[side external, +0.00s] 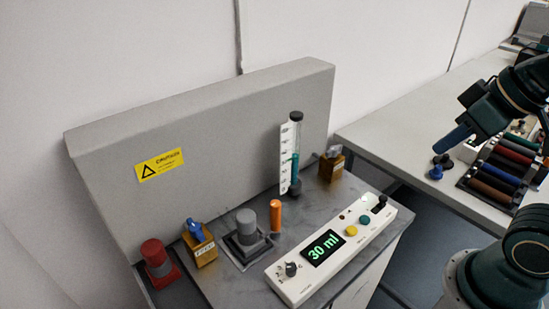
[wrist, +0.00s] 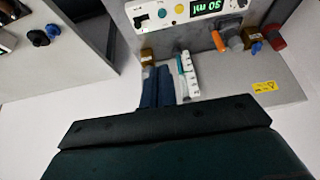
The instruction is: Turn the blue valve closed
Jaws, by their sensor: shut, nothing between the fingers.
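The blue valve (side external: 195,230) is a small blue handle on a brass-coloured block with a label, at the front left of the grey machine top. It also shows small in the wrist view (wrist: 256,47), at the upper right. I cannot clearly tell its handle's angle. My gripper (side external: 438,150) is at the right, above the white side bench and far from the valve. In the wrist view its blue fingers (wrist: 157,72) are together, with nothing between them.
A red knob (side external: 156,258) and grey knob (side external: 247,228) flank the valve. An orange cylinder (side external: 276,216), a syringe column (side external: 291,155), another brass block (side external: 331,166) and a control panel (side external: 330,250) reading 30 ml share the machine top. A rack (side external: 497,172) holds several coloured rolls.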

